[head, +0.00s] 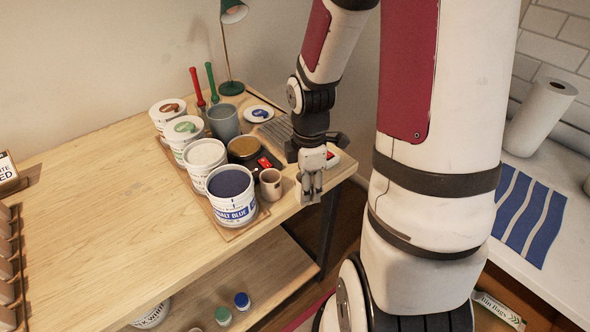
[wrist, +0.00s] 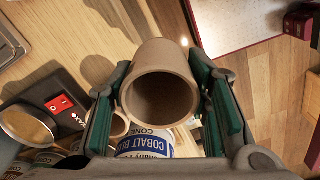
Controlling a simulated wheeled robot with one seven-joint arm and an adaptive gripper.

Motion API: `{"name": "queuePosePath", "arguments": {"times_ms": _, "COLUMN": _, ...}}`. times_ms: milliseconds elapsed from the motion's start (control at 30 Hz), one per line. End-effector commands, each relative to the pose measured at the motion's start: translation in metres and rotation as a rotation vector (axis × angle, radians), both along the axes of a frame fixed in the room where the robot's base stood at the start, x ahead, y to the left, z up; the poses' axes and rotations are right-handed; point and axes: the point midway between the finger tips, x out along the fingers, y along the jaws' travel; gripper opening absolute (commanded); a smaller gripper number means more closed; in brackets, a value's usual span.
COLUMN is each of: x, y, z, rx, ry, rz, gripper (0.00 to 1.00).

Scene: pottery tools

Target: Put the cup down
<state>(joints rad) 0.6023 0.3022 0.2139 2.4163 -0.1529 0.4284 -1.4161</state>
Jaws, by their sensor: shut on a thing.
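A plain tan cup (wrist: 160,88) is between the green-padded fingers of my gripper (wrist: 165,97) in the wrist view, its open mouth facing the camera. The gripper is shut on it. A second small cup (head: 270,186) stands on the table just left of the gripper, beside the cobalt blue jar. It is partly hidden behind the held cup in the wrist view. Whether the held cup touches the table is unclear.
A blue-labelled jar (head: 231,197) and several other jars crowd left of the gripper, with a red-switched dark device (head: 264,163) behind. The wooden table (head: 115,215) is clear further left. Its right edge is close to the gripper.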

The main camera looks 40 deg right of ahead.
Motion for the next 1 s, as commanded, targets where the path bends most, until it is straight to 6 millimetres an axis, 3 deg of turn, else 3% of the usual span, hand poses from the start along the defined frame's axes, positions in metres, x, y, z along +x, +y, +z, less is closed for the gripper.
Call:
{"name": "queuePosePath", "arguments": {"times_ms": 200, "x": 0.049, "y": -0.025, "z": -0.006, "rx": 0.0, "ry": 0.0, "rz": 0.0, "gripper": 0.15}}
{"name": "queuePosePath", "arguments": {"times_ms": 400, "x": 0.083, "y": -0.042, "z": -0.009, "rx": 0.0, "ry": 0.0, "rz": -0.001, "gripper": 0.15}}
{"name": "queuePosePath", "arguments": {"times_ms": 633, "x": 0.094, "y": -0.048, "z": -0.013, "rx": 0.001, "ry": 0.002, "rz": -0.001, "gripper": 0.15}}
{"name": "queuePosePath", "arguments": {"times_ms": 900, "x": 0.093, "y": -0.048, "z": -0.044, "rx": 0.001, "ry": 0.003, "rz": 0.0, "gripper": 0.15}}
{"name": "queuePosePath", "arguments": {"times_ms": 1000, "x": 0.094, "y": -0.048, "z": -0.045, "rx": 0.0, "ry": 0.0, "rz": -0.001, "gripper": 0.15}}
